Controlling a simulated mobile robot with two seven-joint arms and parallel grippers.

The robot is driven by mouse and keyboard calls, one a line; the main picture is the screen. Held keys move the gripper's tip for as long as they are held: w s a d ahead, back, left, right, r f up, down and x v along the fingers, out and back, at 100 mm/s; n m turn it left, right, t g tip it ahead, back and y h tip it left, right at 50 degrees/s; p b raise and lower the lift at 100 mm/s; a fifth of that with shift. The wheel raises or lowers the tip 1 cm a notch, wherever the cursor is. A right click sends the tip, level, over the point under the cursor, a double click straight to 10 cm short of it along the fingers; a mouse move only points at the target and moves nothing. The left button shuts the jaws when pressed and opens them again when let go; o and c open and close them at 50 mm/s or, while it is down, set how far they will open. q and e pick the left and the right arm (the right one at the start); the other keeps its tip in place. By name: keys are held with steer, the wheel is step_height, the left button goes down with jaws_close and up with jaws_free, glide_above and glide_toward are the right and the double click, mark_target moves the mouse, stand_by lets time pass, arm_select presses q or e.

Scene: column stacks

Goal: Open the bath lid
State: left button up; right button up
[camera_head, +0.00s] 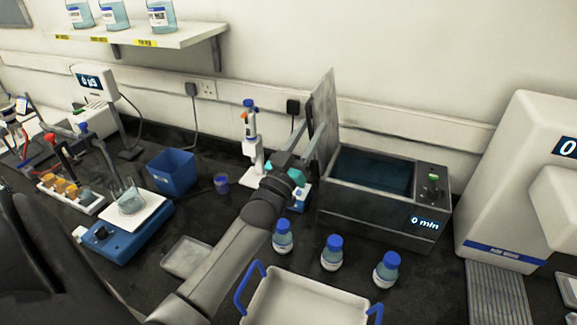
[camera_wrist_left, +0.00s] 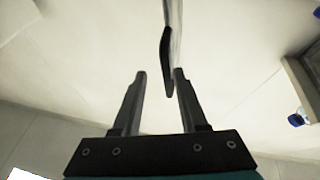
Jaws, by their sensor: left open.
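The bath (camera_head: 365,208) is a dark grey box with blue-green water inside and a display reading "0 min". Its lid (camera_head: 325,108) stands upright along the bath's left side, leaving the water uncovered. My left gripper (camera_head: 304,137) is beside the lid's left face, fingers pointing up. In the left wrist view the fingers (camera_wrist_left: 158,78) are spread, with a dark curved handle (camera_wrist_left: 166,62) on the lid just beyond and between the tips. I cannot tell whether a finger touches it. My right gripper is not in view.
Several blue-capped bottles (camera_head: 332,253) stand in front of the bath, behind a white tray with blue handles (camera_head: 300,298). A pipette stand (camera_head: 252,140) is left of the lid. A white machine (camera_head: 515,190) stands close to the bath's right.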

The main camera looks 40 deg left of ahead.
arm_select(q)
steer(key=b+v, duration=0.2)
steer(key=v, duration=1.1)
steer(key=shift+s, duration=0.25)
